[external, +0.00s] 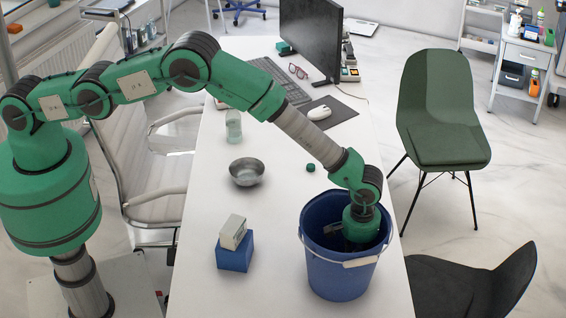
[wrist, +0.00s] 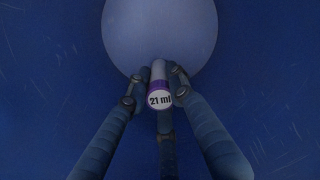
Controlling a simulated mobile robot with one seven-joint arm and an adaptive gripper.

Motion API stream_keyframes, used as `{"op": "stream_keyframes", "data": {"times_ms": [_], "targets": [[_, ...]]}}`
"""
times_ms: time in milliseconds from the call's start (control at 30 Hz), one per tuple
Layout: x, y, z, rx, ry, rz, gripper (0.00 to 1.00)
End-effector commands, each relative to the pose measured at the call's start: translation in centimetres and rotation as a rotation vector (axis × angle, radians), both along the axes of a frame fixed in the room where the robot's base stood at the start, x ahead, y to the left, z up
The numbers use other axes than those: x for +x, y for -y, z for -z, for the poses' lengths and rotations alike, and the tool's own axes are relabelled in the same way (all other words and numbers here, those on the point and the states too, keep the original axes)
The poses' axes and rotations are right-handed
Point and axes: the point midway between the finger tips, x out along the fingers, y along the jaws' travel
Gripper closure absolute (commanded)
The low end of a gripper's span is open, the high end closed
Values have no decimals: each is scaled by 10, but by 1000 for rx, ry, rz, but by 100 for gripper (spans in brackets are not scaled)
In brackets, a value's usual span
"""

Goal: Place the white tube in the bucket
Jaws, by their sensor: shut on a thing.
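The blue bucket (external: 340,277) stands upright on the white table, its pale handle hanging across the front. My gripper reaches down inside it, so its fingers are hidden by the bucket wall in the external view. In the wrist view my gripper (wrist: 159,78) is shut on the white tube (wrist: 158,73). The tube has a purple band and an end marked "21 ml". The blue bucket interior (wrist: 50,60) surrounds it, with a pale round area (wrist: 160,28) beyond the tube. I cannot tell whether the tube touches the bucket floor.
On the table (external: 190,270) are a metal bowl (external: 246,172), a small box on a blue block (external: 235,255), a clear bottle (external: 233,125) and a green cap (external: 310,168). A monitor (external: 311,38), keyboard (external: 280,82) and mouse (external: 319,113) are at the back. A green chair (external: 437,105) stands right.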

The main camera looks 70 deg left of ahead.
Motion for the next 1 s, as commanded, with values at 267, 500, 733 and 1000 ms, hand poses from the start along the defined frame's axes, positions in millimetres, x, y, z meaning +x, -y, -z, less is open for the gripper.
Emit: {"op": "stream_keyframes", "data": {"times_ms": [267,500,733,1000], "targets": [[0,0,3,0,0,0,97],[0,0,3,0,0,0,60],[0,0,2,0,0,0,60],[0,0,-8,-1,1,0,60]]}}
